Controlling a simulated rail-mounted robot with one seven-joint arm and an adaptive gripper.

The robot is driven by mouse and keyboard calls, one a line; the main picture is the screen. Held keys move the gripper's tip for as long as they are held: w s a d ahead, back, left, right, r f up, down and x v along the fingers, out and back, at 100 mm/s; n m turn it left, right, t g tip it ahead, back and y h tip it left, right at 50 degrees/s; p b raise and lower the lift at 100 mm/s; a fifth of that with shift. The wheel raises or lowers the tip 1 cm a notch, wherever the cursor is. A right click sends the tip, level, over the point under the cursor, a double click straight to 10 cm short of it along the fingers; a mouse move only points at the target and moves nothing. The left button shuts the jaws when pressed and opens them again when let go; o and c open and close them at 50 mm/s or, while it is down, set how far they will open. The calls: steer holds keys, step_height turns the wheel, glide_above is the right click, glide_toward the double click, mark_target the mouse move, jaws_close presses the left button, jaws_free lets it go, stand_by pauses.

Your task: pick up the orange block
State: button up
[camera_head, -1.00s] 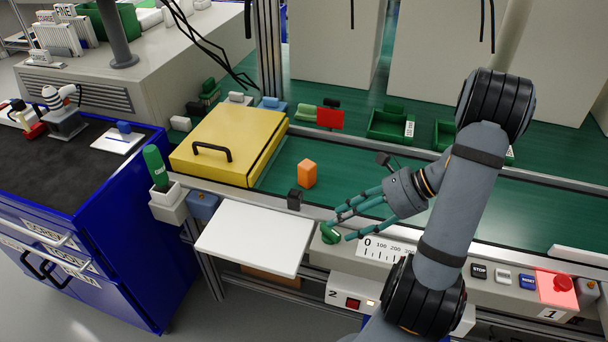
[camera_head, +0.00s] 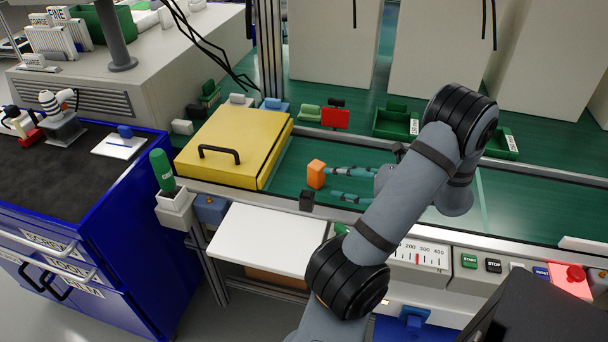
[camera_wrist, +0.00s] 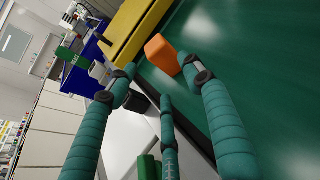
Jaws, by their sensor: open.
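The orange block (camera_head: 316,174) stands upright on the green surface (camera_head: 290,205), to the right of the yellow box. In the wrist view the orange block (camera_wrist: 161,54) is ahead of my fingers, near the tip of the right-hand finger. My gripper (camera_head: 330,184) has teal fingers and is open. Its upper fingertip in the head view is close to the block's right side; I cannot tell if they touch. The wrist view shows three spread fingers of my gripper (camera_wrist: 158,82) with nothing held between them.
The yellow box (camera_head: 228,145) with a black handle is left of the block. A small black block-shaped part (camera_head: 306,200) sits on the front rail, close to the fingers. A white panel (camera_head: 268,245) juts out in front. Green bins (camera_head: 395,123) stand behind. The surface between is clear.

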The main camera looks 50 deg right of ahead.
mark_target(321, 174)
steer(key=x, duration=0.7)
steer(key=shift+w, duration=0.4)
steer(key=shift+c, duration=0.2)
steer(key=shift+d, duration=0.1)
steer(key=c, duration=1)
steer(key=shift+r, duration=0.1)
